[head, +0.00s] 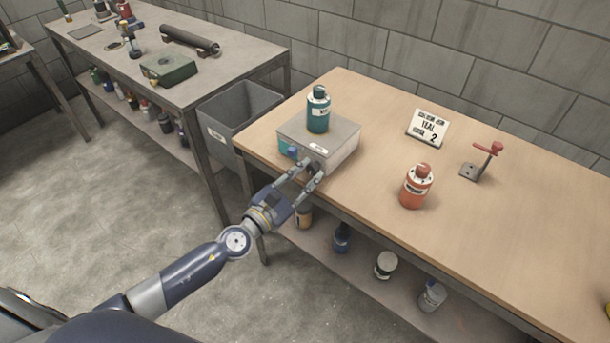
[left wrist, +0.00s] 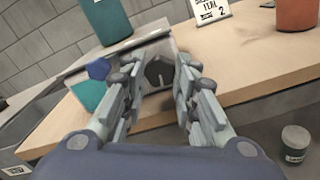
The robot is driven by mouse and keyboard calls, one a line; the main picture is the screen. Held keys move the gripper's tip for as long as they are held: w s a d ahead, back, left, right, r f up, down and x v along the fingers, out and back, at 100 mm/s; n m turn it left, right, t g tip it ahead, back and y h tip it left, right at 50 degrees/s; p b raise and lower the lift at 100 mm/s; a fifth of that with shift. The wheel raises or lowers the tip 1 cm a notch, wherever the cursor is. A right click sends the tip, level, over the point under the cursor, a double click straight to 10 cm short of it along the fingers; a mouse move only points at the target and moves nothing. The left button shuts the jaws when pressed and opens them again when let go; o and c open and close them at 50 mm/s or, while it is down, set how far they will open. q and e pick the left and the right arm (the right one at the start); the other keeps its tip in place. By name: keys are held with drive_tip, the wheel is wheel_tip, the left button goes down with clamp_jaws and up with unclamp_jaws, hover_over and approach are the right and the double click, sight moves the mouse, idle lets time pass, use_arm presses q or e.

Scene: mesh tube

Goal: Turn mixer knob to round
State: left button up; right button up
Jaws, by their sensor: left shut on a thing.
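The mixer (head: 345,148) is a grey box at the left end of the wooden table, with a teal bottle (head: 318,112) standing on top. Its front has a dark knob (left wrist: 158,73) with a light mark on it, seen between my fingers in the left wrist view. A blue part (left wrist: 98,69) and a teal patch (left wrist: 88,95) are to the left of the knob on the same front. My left gripper (head: 310,171) reaches the mixer's front and is shut on the dark knob, one finger on each side. The fingers partly hide the knob. My right gripper is not in view.
On the table (head: 500,250) are a lettered sign (head: 428,127), an orange bottle (head: 416,187) and a red-handled clamp (head: 483,160). A grey bin (head: 238,112) stands left of the table. Several containers sit on the shelf below.

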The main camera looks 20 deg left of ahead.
use_arm(q)
drive_tip(key=shift+f, duration=0.1)
drive_tip(key=o, duration=1)
drive_tip(key=shift+o, duration=0.2)
drive_tip(key=shift+s, duration=0.1)
drive_tip(key=v, duration=1.2)
